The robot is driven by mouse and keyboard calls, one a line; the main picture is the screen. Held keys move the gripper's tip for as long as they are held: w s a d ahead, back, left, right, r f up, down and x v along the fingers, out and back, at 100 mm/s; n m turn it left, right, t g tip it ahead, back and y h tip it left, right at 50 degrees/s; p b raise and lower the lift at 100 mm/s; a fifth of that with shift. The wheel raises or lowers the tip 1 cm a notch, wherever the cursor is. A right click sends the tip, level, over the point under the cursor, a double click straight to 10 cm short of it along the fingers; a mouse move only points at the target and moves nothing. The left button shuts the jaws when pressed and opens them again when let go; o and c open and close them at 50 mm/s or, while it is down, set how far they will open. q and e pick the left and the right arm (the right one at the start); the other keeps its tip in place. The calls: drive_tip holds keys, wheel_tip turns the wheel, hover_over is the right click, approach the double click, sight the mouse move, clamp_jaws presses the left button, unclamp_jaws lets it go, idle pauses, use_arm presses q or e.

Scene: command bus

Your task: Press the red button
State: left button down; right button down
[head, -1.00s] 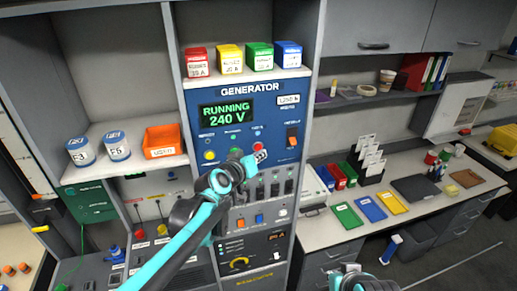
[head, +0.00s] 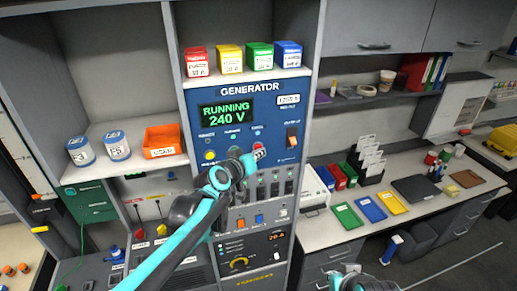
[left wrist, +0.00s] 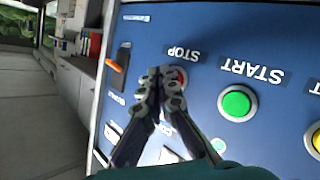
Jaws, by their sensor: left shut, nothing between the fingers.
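The red button (head: 258,146) is on the blue generator panel (head: 215,143), below the display reading RUNNING 240 V. In the left wrist view the red button (left wrist: 181,76) sits under the STOP label, partly hidden behind my fingertips. My left gripper (head: 261,154) is shut and empty, its tips at the red button's lower edge in the head view. In the left wrist view the shut fingertips (left wrist: 160,75) overlap the button's left side; I cannot tell whether they touch it. Part of my right gripper (head: 352,279) shows at the bottom edge, its jaws unclear.
A green START button (left wrist: 237,103) and a yellow button (left wrist: 316,140) are beside the red one. An orange rocker switch (head: 292,137) is to its right. Black breaker switches (head: 275,187) sit below. Coloured boxes (head: 243,57) stand on the shelf above.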

use_arm(q)
drive_tip(key=shift+w+a, duration=0.15)
drive_tip(key=shift+w, duration=0.25)
idle(0.6)
drive_tip(key=shift+s+d, duration=0.25)
drive_tip(key=shift+s, duration=0.55)
drive_tip(key=s, duration=0.1)
drive_tip(key=s+d, duration=0.1)
drive_tip(key=s, duration=0.2)
drive_tip(key=shift+s+d, duration=0.3)
drive_tip(key=shift+s, duration=0.05)
